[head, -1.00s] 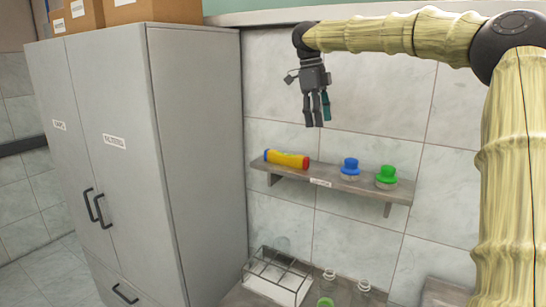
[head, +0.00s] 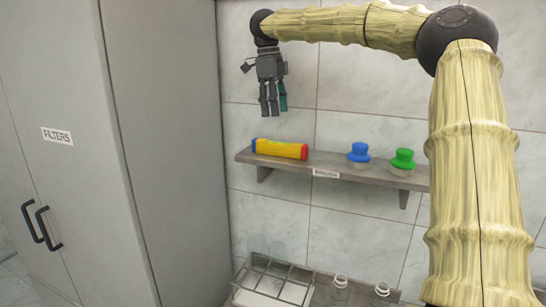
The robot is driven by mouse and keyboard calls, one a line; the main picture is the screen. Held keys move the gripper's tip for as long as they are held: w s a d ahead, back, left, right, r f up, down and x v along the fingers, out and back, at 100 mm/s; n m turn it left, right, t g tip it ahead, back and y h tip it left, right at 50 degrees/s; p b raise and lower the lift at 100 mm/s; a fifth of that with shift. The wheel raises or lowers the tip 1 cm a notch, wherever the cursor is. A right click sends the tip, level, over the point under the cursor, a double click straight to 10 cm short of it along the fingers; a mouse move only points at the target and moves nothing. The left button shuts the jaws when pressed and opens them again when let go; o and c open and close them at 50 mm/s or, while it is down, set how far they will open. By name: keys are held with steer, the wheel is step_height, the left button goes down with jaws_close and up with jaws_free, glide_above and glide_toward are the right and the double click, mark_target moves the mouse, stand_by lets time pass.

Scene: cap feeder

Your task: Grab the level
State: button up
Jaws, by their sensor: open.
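The level (head: 279,149) is a yellow bar with a blue left end and a red right end. It lies lengthwise near the left end of a grey wall shelf (head: 263,160). My gripper (head: 273,112) points down with its fingers apart. It is empty and appears above the level in the picture, with a visible gap between them. How far it is from the wall is hard to tell.
A blue-topped jar (head: 358,155) and a green-topped jar (head: 402,160) stand on the shelf to the right of the level. A tall grey cabinet (head: 165,150) stands at the left. Below are a wire rack (head: 275,278) and glass bottles (head: 338,291).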

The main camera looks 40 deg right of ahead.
steer(key=shift+w+d+f, duration=0.1)
steer(key=shift+w+f, duration=0.55)
steer(key=shift+f, duration=0.2)
glide_above(279, 142)
steer(key=w, duration=0.1)
steer(key=f, duration=0.3)
steer(key=f+p, duration=0.1)
steer(key=shift+a+f, duration=0.15)
steer(key=shift+a, duration=0.25)
steer(key=shift+f, duration=0.35)
steer(key=shift+s+d+f+p, duration=0.25)
steer(key=shift+s+f+p, duration=0.05)
steer(key=shift+f+p, duration=0.3)
steer(key=f, duration=0.1)
steer(key=f+p, duration=0.1)
steer(key=f, duration=0.2)
steer(key=shift+s+d, duration=0.15)
steer(key=shift+d, duration=0.2)
jaws_close()
